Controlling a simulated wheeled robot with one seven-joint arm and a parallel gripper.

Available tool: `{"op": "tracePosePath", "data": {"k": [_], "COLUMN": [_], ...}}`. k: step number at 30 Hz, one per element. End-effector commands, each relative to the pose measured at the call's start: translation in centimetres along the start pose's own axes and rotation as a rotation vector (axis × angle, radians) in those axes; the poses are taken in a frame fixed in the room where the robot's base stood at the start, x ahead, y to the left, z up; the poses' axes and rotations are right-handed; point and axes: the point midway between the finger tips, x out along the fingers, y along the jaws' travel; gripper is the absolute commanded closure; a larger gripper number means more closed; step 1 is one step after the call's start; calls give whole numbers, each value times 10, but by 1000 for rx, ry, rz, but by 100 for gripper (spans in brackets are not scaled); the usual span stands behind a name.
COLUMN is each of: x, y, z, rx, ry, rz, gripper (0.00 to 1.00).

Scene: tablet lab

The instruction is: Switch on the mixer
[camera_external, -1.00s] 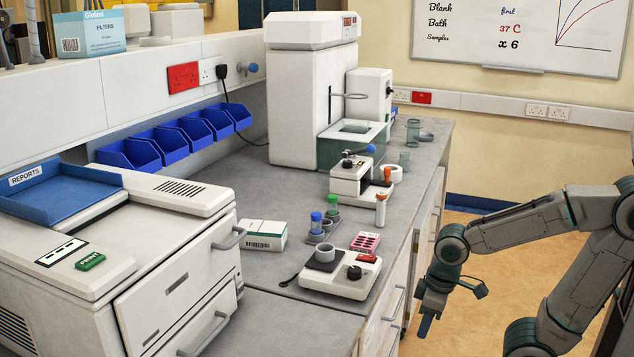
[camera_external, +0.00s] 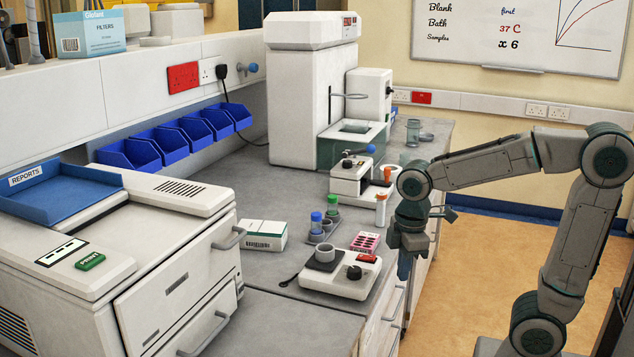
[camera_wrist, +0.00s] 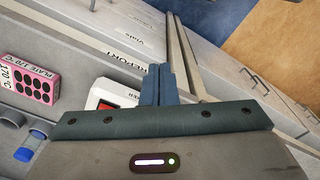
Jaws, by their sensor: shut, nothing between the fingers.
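The mixer (camera_external: 335,284) is a low white unit near the bench's front edge. Whether the switch is on cannot be told. My gripper (camera_external: 404,272) is shut and empty, pointing down, to the right of the mixer at the bench's front edge. In the wrist view, my blue fingers (camera_wrist: 159,84) are together just right of the mixer's red switch (camera_wrist: 107,104). The rest of the mixer is mostly hidden behind my gripper there.
A pink box (camera_external: 366,243) stands just behind the mixer, with a rack of blue- and green-capped vials (camera_external: 324,228) to its left. A white carton (camera_external: 264,236) and the printer (camera_external: 150,270) stand left. The bench in front of the mixer is clear.

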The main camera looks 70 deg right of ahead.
Motion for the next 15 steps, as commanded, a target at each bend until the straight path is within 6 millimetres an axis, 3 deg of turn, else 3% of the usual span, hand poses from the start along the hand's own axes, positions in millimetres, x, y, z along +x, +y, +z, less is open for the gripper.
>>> {"op": "tracePosePath", "data": {"k": [1,3,15], "x": [-24,-42,-133], "y": [8,18,72], "z": [-8,-16,-59], "rx": [-68,-175,-759], "ry": [-11,-26,-75], "rz": [-7,-20,-114], "gripper": [100,100,100]}}
